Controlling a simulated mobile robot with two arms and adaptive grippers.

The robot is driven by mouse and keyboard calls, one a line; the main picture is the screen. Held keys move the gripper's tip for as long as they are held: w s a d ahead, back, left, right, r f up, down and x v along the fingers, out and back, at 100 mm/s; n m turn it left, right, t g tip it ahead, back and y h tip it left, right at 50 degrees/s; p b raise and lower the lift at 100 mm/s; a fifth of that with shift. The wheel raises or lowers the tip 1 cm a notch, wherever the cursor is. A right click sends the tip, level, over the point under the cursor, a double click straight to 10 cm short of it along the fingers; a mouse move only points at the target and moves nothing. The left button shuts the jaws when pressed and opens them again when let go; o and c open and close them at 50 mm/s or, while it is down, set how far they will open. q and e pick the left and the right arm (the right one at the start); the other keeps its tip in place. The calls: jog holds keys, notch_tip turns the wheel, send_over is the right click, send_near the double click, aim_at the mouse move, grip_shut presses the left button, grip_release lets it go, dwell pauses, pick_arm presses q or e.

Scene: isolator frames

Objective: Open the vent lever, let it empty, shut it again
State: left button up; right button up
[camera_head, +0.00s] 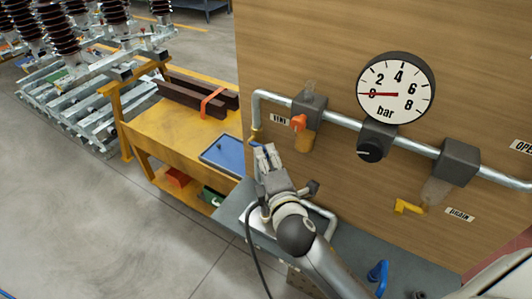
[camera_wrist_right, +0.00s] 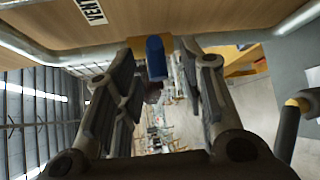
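The vent lever is a blue handle (camera_wrist_right: 155,57) on a brass-coloured valve beside the VENT label (camera_wrist_right: 91,10) in the right wrist view. In the head view the brass valve (camera_head: 256,134) sits at the left, downturned end of the pipe; the lever is mostly hidden by my gripper. My right gripper (camera_head: 265,154) is just below it. In the right wrist view its fingers (camera_wrist_right: 158,95) are spread, with the blue lever between and beyond their tips; I cannot tell whether they touch it. My left gripper is not in view.
An orange lever (camera_head: 299,123) is on the unit right of the vent, and a yellow lever (camera_head: 408,206) by the DRAIN label (camera_head: 459,214). A black knob (camera_head: 371,149) is under the gauge. A yellow workbench (camera_head: 180,135) with a blue tray (camera_head: 222,154) stands left.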

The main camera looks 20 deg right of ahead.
jog(key=shift+w, duration=0.5)
jog(key=shift+w+d, duration=0.1)
jog(key=shift+w, duration=0.05)
jog(key=shift+c, duration=1)
jog(key=c, duration=0.5)
grip_shut()
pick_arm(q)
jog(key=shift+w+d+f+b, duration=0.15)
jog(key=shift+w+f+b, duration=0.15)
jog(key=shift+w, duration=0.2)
pick_arm(e)
jog(key=shift+f, duration=0.2)
